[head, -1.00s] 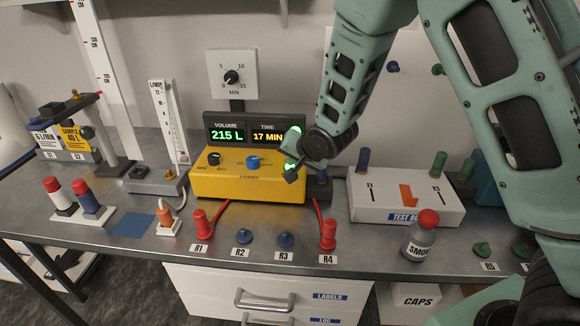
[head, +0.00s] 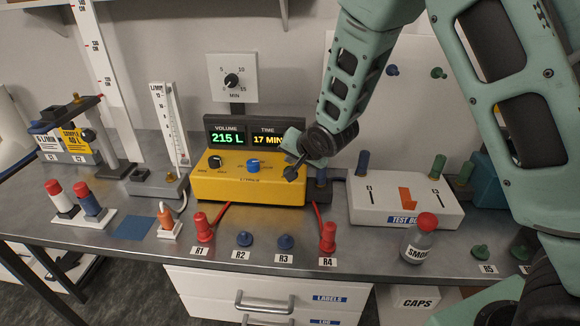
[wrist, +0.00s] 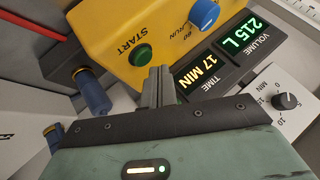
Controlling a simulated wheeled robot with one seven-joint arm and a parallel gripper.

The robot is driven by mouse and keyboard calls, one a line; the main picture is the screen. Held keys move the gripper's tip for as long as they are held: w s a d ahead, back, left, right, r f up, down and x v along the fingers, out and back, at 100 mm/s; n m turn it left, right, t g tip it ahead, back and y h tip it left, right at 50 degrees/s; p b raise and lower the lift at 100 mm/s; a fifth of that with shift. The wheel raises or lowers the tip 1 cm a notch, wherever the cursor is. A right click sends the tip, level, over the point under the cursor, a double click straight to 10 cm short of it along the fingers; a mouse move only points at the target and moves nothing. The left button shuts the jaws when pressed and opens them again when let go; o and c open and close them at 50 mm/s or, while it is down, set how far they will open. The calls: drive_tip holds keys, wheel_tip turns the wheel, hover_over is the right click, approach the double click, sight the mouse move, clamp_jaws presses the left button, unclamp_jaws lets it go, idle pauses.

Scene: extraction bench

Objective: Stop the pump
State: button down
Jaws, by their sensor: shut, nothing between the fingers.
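The pump is a yellow box (head: 225,190) on the bench with a lit display (head: 227,135) reading 215 L and 17 MIN. A black knob (head: 214,161) and a blue knob (head: 252,165) are on its top; the wrist view shows the blue knob (wrist: 204,13) beside the word RUN. My gripper (head: 290,174) is shut and empty at the pump's right end. In the wrist view its fingertips (wrist: 158,72) are close beside the button; I cannot tell whether they touch it.
Red plugs (head: 203,228) and blue plugs stand along the front edge. A white test box (head: 405,200) and a SMOKE bottle (head: 420,240) are on the right. A flow meter (head: 170,125) stands left of the pump. A MIN dial (head: 231,79) is behind it.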

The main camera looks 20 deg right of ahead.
drive_tip(key=shift+r+p, duration=1.75)
drive_tip(key=shift+r, duration=0.8)
drive_tip(key=s+a+r+n+g+b, duration=0.1)
drive_tip(key=s+a+r+n+g, duration=0.2)
drive_tip(key=s, duration=0.7)
drive_tip(key=s+a+n+g, duration=0.2)
drive_tip(key=s+a+n, duration=0.25)
drive_tip(key=s, duration=0.55)
drive_tip(key=s+d+r+n+g+h+b, duration=0.1)
drive_tip(key=s+n+g, duration=0.3)
drive_tip(key=s, duration=1.2)
drive_tip(key=n, duration=0.3)
drive_tip(key=shift+s+r, duration=0.35)
drive_tip(key=shift+s, duration=0.05)
